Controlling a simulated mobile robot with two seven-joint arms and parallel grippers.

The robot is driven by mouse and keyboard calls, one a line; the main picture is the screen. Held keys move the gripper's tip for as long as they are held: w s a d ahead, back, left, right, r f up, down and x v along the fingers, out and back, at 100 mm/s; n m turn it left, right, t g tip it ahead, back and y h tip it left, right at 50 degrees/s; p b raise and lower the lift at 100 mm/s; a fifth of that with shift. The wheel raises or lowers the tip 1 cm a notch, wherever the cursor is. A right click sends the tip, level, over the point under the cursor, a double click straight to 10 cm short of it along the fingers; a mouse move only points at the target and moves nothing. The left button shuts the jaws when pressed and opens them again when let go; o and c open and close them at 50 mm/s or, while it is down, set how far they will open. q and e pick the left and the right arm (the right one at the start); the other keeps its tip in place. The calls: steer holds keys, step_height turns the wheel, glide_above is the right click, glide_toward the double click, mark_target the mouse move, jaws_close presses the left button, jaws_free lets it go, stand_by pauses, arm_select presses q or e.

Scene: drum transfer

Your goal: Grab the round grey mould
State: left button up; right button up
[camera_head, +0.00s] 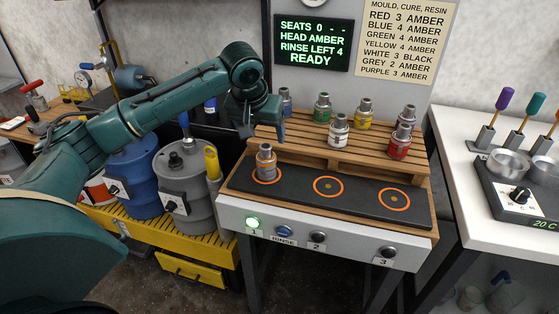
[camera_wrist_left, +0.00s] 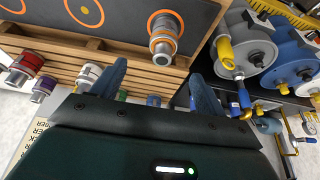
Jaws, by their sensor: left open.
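My left gripper (camera_head: 262,124) is open and empty, above and behind that mould, by the left end of the wooden rack. Its two blue-green fingers (camera_wrist_left: 156,76) are spread and hold nothing. My right gripper is not in view.
The slatted rack (camera_head: 300,139) behind the plate holds several moulds, including a green one (camera_head: 323,107) and a red one (camera_head: 398,147). The other two seats are empty. Blue (camera_head: 134,178) and grey (camera_head: 186,190) drums stand on a yellow pallet at left.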

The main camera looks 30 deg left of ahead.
mark_target(266, 149)
arm_select(q)
steer(key=x, duration=0.7)
steer(key=shift+w+a+f, duration=0.15)
steer(key=shift+w+f, duration=0.05)
steer(key=shift+f, duration=0.1)
steer(key=x, duration=0.5)
steer(key=shift+w+a+p, duration=0.15)
steer(key=shift+a+p, duration=0.1)
steer(key=shift+p, duration=0.05)
steer(key=shift+r, duration=0.1)
steer(key=c, duration=1.3)
steer(key=shift+o, duration=0.2)
